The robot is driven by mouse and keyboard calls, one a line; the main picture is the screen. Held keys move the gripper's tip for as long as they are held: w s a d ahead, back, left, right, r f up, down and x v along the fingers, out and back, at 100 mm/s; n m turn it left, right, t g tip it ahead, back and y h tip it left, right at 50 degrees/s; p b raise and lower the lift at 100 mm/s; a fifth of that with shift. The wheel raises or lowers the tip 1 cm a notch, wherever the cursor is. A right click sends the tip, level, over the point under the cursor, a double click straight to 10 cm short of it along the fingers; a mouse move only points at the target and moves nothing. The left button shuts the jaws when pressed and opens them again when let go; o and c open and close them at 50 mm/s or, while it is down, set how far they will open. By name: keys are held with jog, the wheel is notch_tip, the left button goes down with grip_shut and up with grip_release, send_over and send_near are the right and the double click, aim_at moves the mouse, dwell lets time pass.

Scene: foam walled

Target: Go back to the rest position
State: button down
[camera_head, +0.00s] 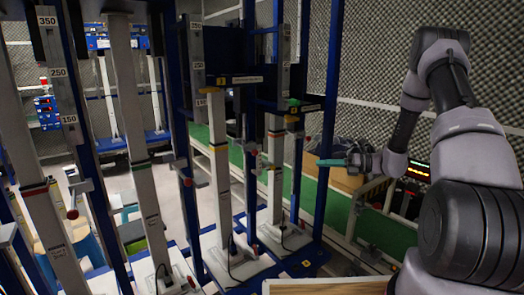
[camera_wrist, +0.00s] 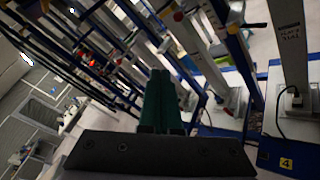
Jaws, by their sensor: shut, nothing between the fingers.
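My gripper (camera_head: 334,162) shows in the head view at the right of centre, at the end of my grey and black arm. Its teal fingers point left, toward a blue upright post. In the wrist view the two green fingers (camera_wrist: 161,100) lie side by side, closed together with nothing between them. The gripper is in the air. From these views I cannot tell its exact distance from the post.
Blue-framed racks with tall grey columns (camera_head: 219,170) fill the left and middle. A cardboard box (camera_head: 345,180) is behind my gripper. A green floor strip (camera_head: 385,232) runs below my arm. Foam walls (camera_head: 375,60) stand behind. A wooden surface (camera_head: 325,286) is at the bottom edge.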

jog(key=s+a+r+n+g+h, duration=0.2)
jog(key=s+r+n+h, duration=0.2)
jog(key=s+r+n, duration=0.4)
jog(key=s+a+r+n+g+h, duration=0.2)
jog(key=s+r+n+h, duration=0.1)
jog(key=s+r+n, duration=0.5)
jog(key=s+d+r+n+t+h, duration=0.3)
jog(key=s+r+n, duration=0.2)
jog(key=s+r, duration=0.1)
jog(key=s+d+r+n+t+h, duration=0.3)
jog(key=s+r+n+t+h, duration=0.1)
jog(key=s, duration=0.4)
jog(key=shift+s+d+r+n, duration=0.15)
jog(key=shift+d+r+n, duration=0.3)
jog(key=shift+r, duration=0.45)
